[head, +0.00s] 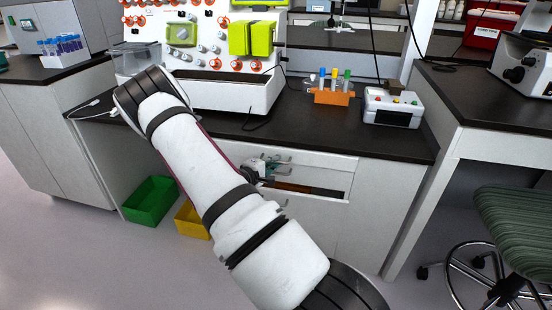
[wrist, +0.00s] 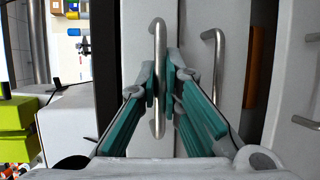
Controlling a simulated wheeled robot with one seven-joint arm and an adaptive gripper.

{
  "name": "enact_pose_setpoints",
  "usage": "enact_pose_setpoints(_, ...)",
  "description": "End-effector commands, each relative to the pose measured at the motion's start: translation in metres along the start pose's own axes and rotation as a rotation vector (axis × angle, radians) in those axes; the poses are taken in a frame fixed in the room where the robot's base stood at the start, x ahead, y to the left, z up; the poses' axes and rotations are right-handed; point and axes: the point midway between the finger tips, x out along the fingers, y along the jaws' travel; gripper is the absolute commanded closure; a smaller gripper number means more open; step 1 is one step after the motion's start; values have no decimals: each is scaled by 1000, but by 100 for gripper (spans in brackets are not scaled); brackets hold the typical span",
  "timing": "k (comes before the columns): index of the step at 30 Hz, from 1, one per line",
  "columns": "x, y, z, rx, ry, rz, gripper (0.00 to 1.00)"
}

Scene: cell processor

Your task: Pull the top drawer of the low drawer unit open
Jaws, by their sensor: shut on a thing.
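The low drawer unit (head: 360,215) is white and stands under the dark worktop. Its top drawer (head: 325,160) has a pale front, and the arm partly hides it. A metal bar handle (wrist: 158,35) on the leftmost front in the wrist view runs between the teal fingers. My gripper (wrist: 162,88) is shut on this handle, which appears to be the top drawer's. In the head view my gripper (head: 264,169) is at the drawer fronts, partly behind my arm. How far the top drawer stands out is hard to tell.
A second handle (wrist: 212,40) sits close to the right of my fingers. Beyond it is a dark gap with an orange item (head: 293,187). A green bin (head: 150,200) and a yellow bin (head: 190,220) stand on the floor at left. A green chair (head: 525,225) stands at right.

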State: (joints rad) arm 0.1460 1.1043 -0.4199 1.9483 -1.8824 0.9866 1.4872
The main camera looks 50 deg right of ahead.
Motion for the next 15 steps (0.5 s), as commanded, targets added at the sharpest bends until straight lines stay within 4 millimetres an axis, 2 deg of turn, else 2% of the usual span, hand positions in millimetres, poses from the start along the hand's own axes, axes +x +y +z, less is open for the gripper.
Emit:
enact_pose_setpoints(8, -60, -11, 24, -8, 5, -3, 100)
enact_pose_setpoints(15, -121, -25, 50, -9, 6, -2, 100)
